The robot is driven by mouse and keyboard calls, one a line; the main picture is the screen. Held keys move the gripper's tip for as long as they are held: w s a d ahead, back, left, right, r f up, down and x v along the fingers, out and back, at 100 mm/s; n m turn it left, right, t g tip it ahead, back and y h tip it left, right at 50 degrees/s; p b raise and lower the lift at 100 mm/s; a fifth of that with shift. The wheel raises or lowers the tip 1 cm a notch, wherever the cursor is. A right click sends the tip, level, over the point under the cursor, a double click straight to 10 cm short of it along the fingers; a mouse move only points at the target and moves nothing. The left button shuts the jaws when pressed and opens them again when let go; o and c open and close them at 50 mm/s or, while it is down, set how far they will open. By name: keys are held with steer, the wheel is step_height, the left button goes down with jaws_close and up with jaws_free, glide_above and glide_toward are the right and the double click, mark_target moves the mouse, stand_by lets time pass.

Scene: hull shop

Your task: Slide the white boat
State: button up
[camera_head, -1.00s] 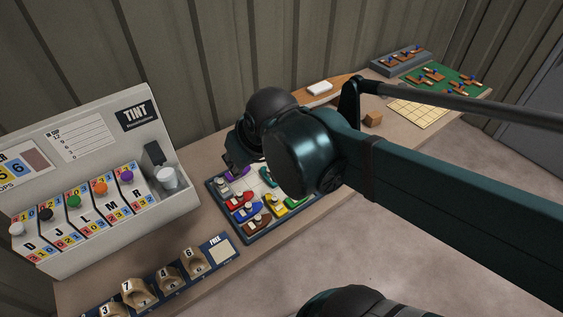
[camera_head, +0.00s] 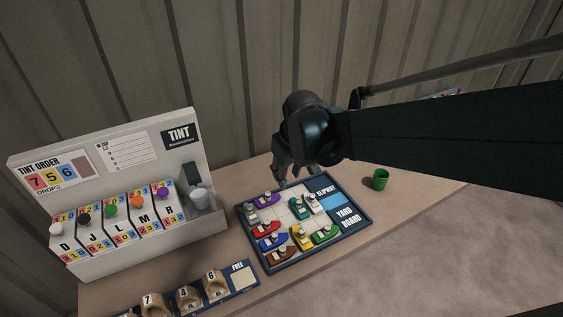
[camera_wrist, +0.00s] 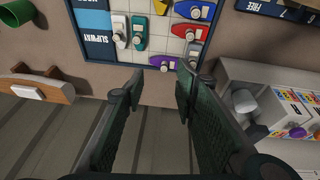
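The white boat (camera_head: 313,204) sits on the yard board (camera_head: 290,266), at the left side of the blue slipway strip (camera_head: 332,202). A teal boat (camera_head: 295,207) lies right beside it. In the wrist view the white boat (camera_wrist: 119,30) shows its round knob, with the teal boat (camera_wrist: 139,34) to its right. My gripper (camera_head: 297,179) is above the board's far edge, behind the white boat and apart from it. In the wrist view my gripper (camera_wrist: 158,85) has its fingers spread with nothing between them.
Purple (camera_head: 269,199), red (camera_head: 266,229), blue (camera_head: 272,241), brown (camera_head: 281,254), yellow (camera_head: 301,239) and green (camera_head: 325,235) boats share the board. The tint stand (camera_head: 100,160) is at left. Several pale cells are bare.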

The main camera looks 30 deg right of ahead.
steer(key=w+d+f+g, duration=0.2)
steer(key=w+d+f, duration=0.3)
steer(key=d+f, duration=0.3)
steer(key=n+g+p, duration=0.1)
steer(key=g+p, duration=0.1)
glide_above(312, 195)
steer(key=shift+y, duration=0.3)
step_height(312, 195, down, 9)
steer(key=shift+s+r, duration=0.1)
steer(key=shift+r, duration=0.1)
steer(key=shift+f, duration=0.15)
steer(key=shift+f, duration=0.1)
steer(key=shift+f+b, duration=0.55)
steer(key=shift+f, duration=3.25)
jaws_close()
